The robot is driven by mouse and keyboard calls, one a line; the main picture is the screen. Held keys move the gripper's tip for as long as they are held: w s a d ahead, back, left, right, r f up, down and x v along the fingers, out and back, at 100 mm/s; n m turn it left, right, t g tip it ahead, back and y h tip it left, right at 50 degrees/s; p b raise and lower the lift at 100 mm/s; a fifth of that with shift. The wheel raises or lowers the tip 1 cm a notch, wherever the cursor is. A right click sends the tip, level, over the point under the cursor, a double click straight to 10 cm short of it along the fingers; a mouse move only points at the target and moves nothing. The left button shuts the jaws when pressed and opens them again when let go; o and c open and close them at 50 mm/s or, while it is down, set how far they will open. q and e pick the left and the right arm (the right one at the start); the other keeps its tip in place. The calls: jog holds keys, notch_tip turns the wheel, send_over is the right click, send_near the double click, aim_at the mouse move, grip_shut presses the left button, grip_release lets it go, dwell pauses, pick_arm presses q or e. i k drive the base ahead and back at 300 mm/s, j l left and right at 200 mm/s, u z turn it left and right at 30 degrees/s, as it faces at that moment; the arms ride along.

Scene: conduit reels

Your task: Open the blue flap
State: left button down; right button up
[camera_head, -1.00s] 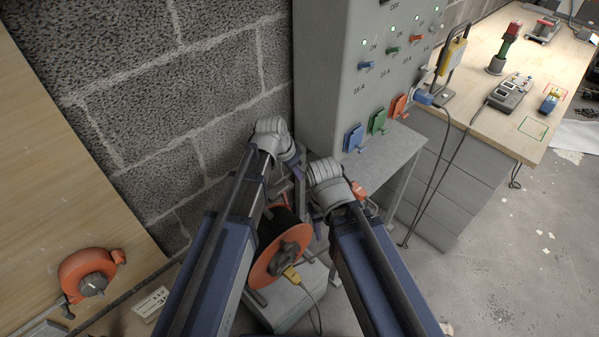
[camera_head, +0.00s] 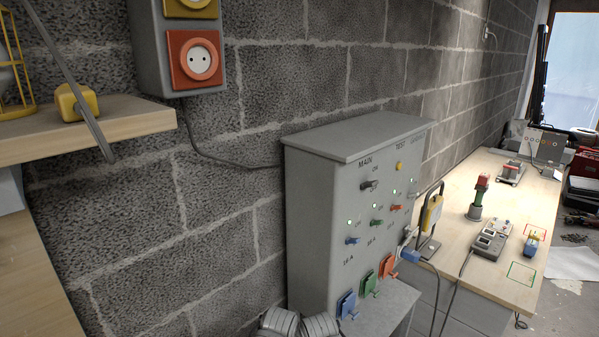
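Above the flaps are blue, green and red switches and a main switch (camera_head: 369,185). A blue plug (camera_head: 409,256) with a cable is right of the red flap. A wooden workbench (camera_head: 505,275) with tools stands at the right. A block wall is behind.

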aim_at(347, 306)
jog(key=l+u, duration=0.15)
jog(key=l, duration=0.3)
jog(key=k+l+u, duration=0.1)
jog(key=l, duration=0.35)
jog(key=k+l+u, duration=0.15)
jog(key=l, duration=0.3)
jog(key=l+u, duration=0.1)
jog(key=l, duration=0.35)
jog(key=k+l+u, duration=0.15)
jog(key=l, duration=0.25)
jog(key=k+l+u, duration=0.1)
jog(key=l, duration=0.3)
jog(key=k+l+u, duration=0.15)
jog(key=l, duration=0.25)
